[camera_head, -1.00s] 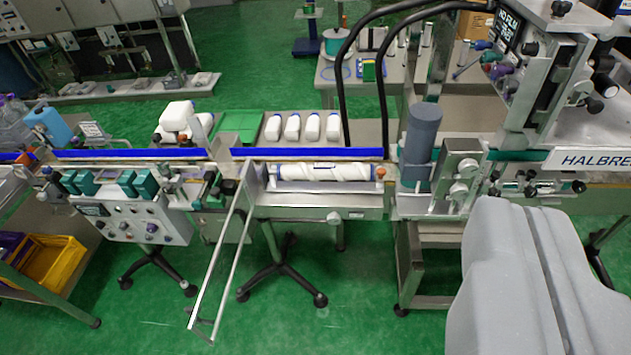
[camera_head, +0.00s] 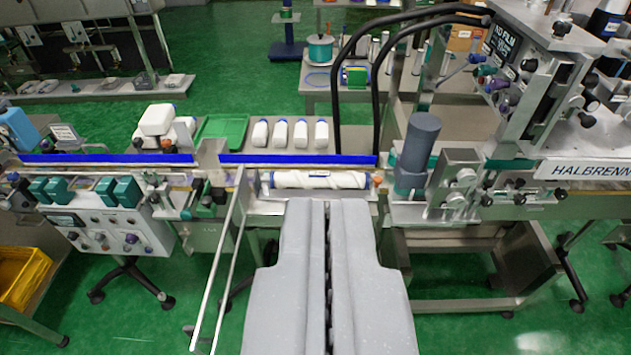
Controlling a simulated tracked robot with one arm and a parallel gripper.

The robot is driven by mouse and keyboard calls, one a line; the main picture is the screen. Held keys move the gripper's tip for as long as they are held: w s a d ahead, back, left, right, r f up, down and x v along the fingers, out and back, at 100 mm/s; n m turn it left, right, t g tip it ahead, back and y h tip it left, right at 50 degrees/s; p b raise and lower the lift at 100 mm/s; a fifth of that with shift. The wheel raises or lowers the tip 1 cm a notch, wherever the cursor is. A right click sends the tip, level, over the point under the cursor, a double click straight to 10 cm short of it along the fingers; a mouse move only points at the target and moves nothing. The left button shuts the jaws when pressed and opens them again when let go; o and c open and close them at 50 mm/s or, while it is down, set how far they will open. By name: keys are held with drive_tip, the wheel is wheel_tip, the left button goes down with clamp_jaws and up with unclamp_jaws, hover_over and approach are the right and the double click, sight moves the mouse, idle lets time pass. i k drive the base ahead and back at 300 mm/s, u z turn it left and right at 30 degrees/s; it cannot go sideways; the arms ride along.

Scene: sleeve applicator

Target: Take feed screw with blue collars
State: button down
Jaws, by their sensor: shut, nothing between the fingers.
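A white feed screw (camera_head: 319,180) with a spiral groove lies level along the conveyor line, just in front of the blue guide rail. The gripper hides the machine's lower front.
A hinged clear guard with a metal frame (camera_head: 220,265) hangs open left of my gripper. A grey cylinder (camera_head: 420,150) stands right of the screw. White bottles (camera_head: 280,133) and a green tray (camera_head: 222,129) lie behind the blue rail (camera_head: 290,160).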

sight(352, 179)
drive_tip(key=u, duration=0.05)
drive_tip(key=i, duration=1)
drive_tip(key=z, duration=0.05)
